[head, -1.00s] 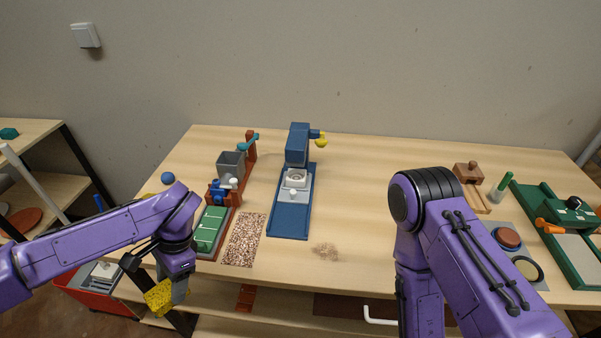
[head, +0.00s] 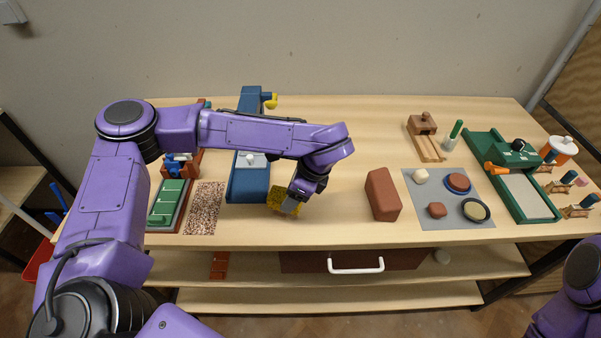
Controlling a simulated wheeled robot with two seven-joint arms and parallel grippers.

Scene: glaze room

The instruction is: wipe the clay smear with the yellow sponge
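The yellow sponge (head: 281,201) is in my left gripper (head: 294,205), at the tabletop just right of the blue press's base. The gripper's fingers are closed on it. I cannot tell whether the sponge touches the wood. The clay smear is not visible now; the sponge and gripper cover the area where it showed earlier. My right gripper is outside the picture; only part of my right arm shows at the lower right corner.
A brown block (head: 382,195) stands right of the sponge. A grey mat (head: 423,203) with several small items lies beyond it. A blue press (head: 247,186) and a speckled mat (head: 204,208) are left. Bare wood lies between sponge and block.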

